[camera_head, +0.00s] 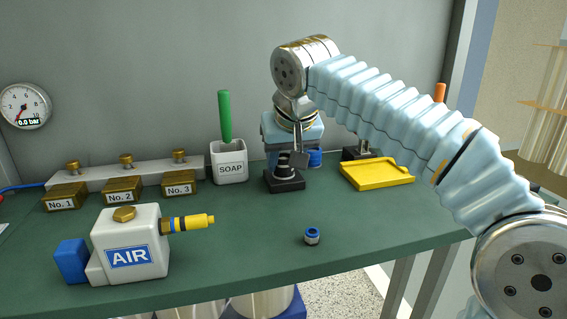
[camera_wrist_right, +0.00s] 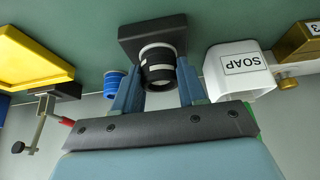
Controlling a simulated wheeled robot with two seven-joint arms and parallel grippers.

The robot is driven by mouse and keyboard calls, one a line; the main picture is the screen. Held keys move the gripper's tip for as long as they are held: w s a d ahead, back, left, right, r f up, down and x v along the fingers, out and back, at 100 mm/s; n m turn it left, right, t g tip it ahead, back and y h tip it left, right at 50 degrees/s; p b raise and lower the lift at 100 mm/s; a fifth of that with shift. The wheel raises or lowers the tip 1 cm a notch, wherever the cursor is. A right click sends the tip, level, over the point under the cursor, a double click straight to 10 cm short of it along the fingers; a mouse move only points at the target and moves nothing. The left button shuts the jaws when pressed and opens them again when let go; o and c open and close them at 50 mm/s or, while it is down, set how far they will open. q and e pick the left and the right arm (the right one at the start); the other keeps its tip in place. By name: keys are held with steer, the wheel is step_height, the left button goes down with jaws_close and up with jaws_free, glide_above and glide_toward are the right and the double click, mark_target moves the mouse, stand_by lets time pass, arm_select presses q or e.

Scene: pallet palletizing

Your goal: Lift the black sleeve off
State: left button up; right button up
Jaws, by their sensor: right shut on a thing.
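The black sleeve (camera_wrist_right: 158,70) is a short dark cylinder with a pale ring. In the right wrist view it sits between the two blue fingers of my right gripper (camera_wrist_right: 158,72), which is shut on it. A square black base (camera_wrist_right: 146,30) is just beyond the sleeve, with a whitish band between them. In the head view my right gripper (camera_head: 294,158) points down over this black base (camera_head: 284,181), and the sleeve is largely hidden. I cannot tell whether the sleeve still touches the post. My left gripper is not in view.
A white soap cup (camera_head: 229,163) with a green handle stands left of the base. A yellow tray (camera_head: 378,175) lies to the right, and a blue cylinder (camera_head: 315,158) stands behind. A small blue-topped fitting (camera_head: 312,237) and the AIR block (camera_head: 130,243) are nearer the front.

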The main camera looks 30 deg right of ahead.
steer(key=shift+r, duration=0.15)
step_height(320, 180, up, 2)
steer(key=shift+r+p, duration=0.15)
steer(key=shift+p, duration=1.1)
steer(key=shift+r+p, duration=0.35)
steer(key=shift+r, duration=1.7)
